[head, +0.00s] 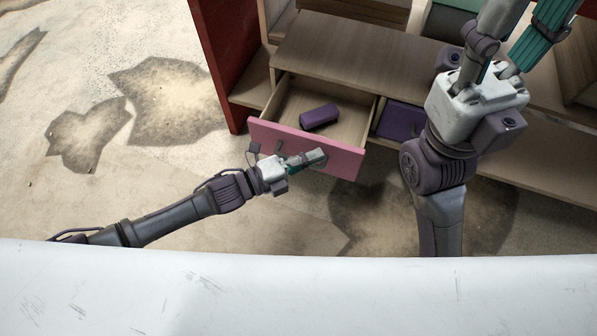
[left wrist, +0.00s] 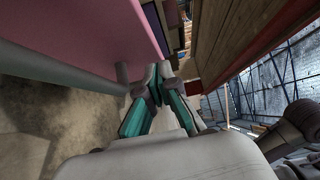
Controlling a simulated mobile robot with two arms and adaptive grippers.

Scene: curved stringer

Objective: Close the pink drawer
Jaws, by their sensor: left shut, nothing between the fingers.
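The pink drawer (head: 345,162) is pulled out of the wooden cabinet, so its inside shows in the head view. A dark purple block-like object (head: 319,117) lies in it. My left gripper (head: 320,157) is shut and empty, in front of the pink front; contact cannot be told. In the left wrist view, the pink front (left wrist: 85,28) fills the upper left, with a grey bar handle (left wrist: 60,70) along it. The shut fingertips (left wrist: 160,72) are just past the handle's end. My right gripper (head: 525,35) is raised at the upper right, its tips cut off by the frame.
The cabinet top (head: 350,50) is bare wood above the drawer. A purple drawer (head: 400,121) sits right of the pink one. A red side panel (head: 222,60) stands at left. The stained floor (head: 165,100) is clear on the left.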

